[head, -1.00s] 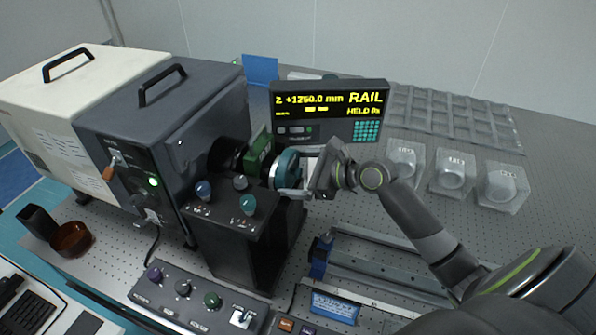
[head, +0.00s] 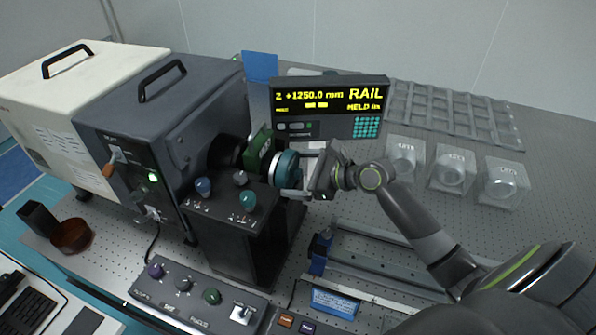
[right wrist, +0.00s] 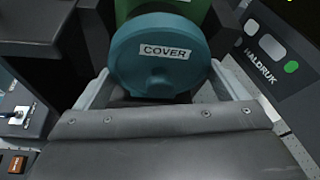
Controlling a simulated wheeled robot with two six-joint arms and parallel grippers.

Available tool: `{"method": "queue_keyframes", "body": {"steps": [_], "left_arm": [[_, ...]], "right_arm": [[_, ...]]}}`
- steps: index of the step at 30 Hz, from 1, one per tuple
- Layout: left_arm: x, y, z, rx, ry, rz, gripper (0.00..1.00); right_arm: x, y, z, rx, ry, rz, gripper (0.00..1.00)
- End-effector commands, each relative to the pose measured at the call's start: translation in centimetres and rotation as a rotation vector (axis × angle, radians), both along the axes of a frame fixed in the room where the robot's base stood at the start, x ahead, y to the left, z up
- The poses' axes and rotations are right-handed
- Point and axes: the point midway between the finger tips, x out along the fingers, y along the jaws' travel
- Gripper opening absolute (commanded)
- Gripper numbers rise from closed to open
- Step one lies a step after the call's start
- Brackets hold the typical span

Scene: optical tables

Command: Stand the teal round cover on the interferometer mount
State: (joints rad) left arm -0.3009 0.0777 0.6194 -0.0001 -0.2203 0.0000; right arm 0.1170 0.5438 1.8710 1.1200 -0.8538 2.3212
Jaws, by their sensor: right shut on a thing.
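The teal round cover (head: 287,169) is held on edge at the front of the interferometer mount (head: 258,155), a green and black fitting on the dark instrument. My right gripper (head: 292,172) is shut on the cover. In the right wrist view the cover (right wrist: 160,55) shows its face with a "COVER" label, between the two fingers of my right gripper (right wrist: 158,92), with the green part of the mount (right wrist: 190,6) right behind it. Whether the cover touches the mount I cannot tell. My left gripper is not in view.
A black stand with knobs (head: 235,225) is below the mount. A rail (head: 385,268) lies at front right. Clear boxes (head: 452,170) stand farther right.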

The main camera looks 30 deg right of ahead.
Motion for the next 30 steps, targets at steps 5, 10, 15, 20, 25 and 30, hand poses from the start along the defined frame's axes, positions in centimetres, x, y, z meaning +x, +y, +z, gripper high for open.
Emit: {"method": "queue_keyframes", "body": {"steps": [5, 10, 15, 20, 25, 30], "left_arm": [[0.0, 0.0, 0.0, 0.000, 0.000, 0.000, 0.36], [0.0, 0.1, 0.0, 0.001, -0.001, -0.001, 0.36], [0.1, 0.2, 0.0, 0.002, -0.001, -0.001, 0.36], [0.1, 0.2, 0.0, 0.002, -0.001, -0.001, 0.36], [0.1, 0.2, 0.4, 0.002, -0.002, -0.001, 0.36], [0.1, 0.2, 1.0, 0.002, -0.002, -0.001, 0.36]], "right_arm": [[0.0, 0.0, -0.2, 0.001, -0.001, 0.000, 0.60], [0.0, 0.0, -0.4, 0.001, -0.001, -0.001, 0.98], [0.0, 0.0, -0.4, 0.001, -0.001, 0.000, 1.00], [0.0, 0.0, -0.5, 0.001, 0.001, 0.000, 1.00], [-0.5, -0.4, -0.4, 0.000, 0.001, -0.001, 1.00], [-1.4, -1.3, -0.3, -0.001, 0.001, -0.001, 1.00]]}}
